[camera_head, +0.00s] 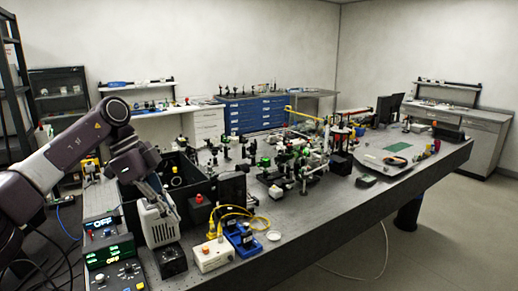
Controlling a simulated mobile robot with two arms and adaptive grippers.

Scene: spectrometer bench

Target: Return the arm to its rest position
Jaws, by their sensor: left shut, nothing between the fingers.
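My left arm comes in from the left, bends at its elbow high in the picture, and points down. My left gripper (157,205) hangs over the near left end of the optical bench (330,215). It is shut with nothing held. Its fingers are small in the picture, just in front of or above a white instrument box (160,228); I cannot tell whether they touch it. My right gripper is out of view.
Instruments with lit "OFF" displays (110,252) stand at the near left. A black open box (130,205) is beside the gripper. Blue modules (243,240), a yellow cable (238,211) and many optics crowd the bench. Open floor (440,235) lies to the right.

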